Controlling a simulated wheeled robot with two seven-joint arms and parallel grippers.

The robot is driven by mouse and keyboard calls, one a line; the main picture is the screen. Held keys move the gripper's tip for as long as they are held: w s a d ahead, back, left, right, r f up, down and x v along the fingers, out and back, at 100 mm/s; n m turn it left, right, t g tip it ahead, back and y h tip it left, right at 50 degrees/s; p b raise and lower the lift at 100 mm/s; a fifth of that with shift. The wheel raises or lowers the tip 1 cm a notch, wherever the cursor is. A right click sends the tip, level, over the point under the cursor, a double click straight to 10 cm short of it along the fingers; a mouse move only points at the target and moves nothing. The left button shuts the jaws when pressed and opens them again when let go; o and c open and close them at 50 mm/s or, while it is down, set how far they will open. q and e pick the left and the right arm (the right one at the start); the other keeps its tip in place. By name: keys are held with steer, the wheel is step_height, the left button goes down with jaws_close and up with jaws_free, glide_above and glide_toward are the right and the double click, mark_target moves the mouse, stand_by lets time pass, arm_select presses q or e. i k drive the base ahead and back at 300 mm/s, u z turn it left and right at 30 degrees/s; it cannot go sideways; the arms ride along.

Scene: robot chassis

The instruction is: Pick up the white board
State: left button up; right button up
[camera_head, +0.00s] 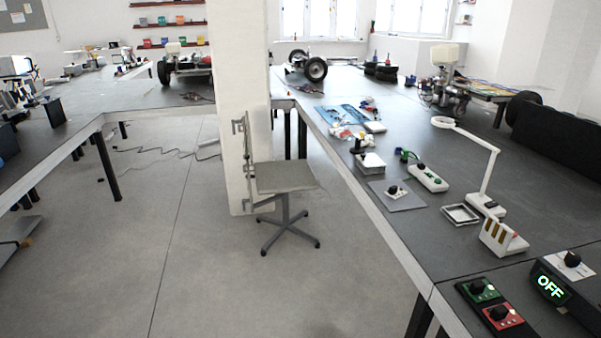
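No thing in view is plainly a single white board; several pale pieces lie on the long dark table at the right. A flat light-grey plate (408,201) with a black knob on it lies near the table's front edge. A white control box (428,180) with green buttons is just behind it. A white block with brown slots (499,240) stands nearer to me. A small white box (370,164) sits farther back. Neither of my grippers is in view.
The dark table (536,208) runs along the right, with a white desk lamp (483,183), a square tray (460,215), a green and red control panel (489,308) and a lit OFF display (550,287). Open floor (215,265) lies ahead.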

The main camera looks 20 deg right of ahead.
mark_target(396, 193)
steer(key=z, duration=0.25)
steer(key=i, duration=1.55)
steer(key=z, duration=0.9)
